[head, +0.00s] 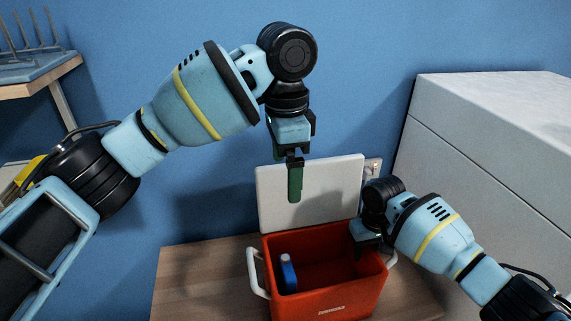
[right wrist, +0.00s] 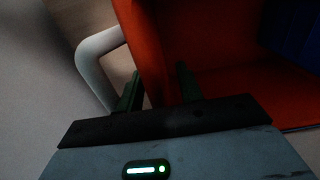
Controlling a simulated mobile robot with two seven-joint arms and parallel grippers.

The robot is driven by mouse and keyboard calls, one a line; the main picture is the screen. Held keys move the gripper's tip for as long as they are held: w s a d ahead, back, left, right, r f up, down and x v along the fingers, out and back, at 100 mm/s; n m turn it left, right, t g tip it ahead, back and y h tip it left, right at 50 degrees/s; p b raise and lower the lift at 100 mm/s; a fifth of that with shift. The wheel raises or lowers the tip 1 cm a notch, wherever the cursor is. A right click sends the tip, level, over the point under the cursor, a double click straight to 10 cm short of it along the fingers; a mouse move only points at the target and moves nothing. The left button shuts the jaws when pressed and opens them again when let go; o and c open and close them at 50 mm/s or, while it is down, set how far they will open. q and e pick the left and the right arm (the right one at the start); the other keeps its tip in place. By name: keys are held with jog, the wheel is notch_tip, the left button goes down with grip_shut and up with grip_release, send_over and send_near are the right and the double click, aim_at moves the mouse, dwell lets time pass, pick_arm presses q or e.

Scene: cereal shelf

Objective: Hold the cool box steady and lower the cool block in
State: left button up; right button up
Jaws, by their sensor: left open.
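The cool box (head: 325,295) is an orange-red box standing on the wooden table. Its white lid (head: 272,190) stands raised behind it. A blue object with a pale top (head: 289,275) stands inside at the left; it may be the cool block or a bottle. A dark blue surface (right wrist: 296,28) shows inside the box in the right wrist view. My left gripper (head: 295,198) points down above the box, open and empty, its green fingers seen nearly edge-on. My right gripper (right wrist: 158,88) has one finger on each side of the box's right wall; whether they press on it is unclear.
White handles (head: 255,274) stick out at the box's sides; one shows beside my right gripper (right wrist: 95,60). A large white cabinet (head: 500,120) stands at the right. A blue wall is behind. A rack (head: 35,68) stands at upper left. Bare table (head: 195,275) lies left of the box.

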jog(key=shift+d, duration=0.1)
notch_tip(320, 180, up, 12)
jog(key=shift+r, duration=0.1)
dwell(0.4)
notch_tip(320, 180, up, 7)
dwell(0.7)
jog(key=shift+s+f, duration=0.1)
jog(key=shift+f, duration=0.1)
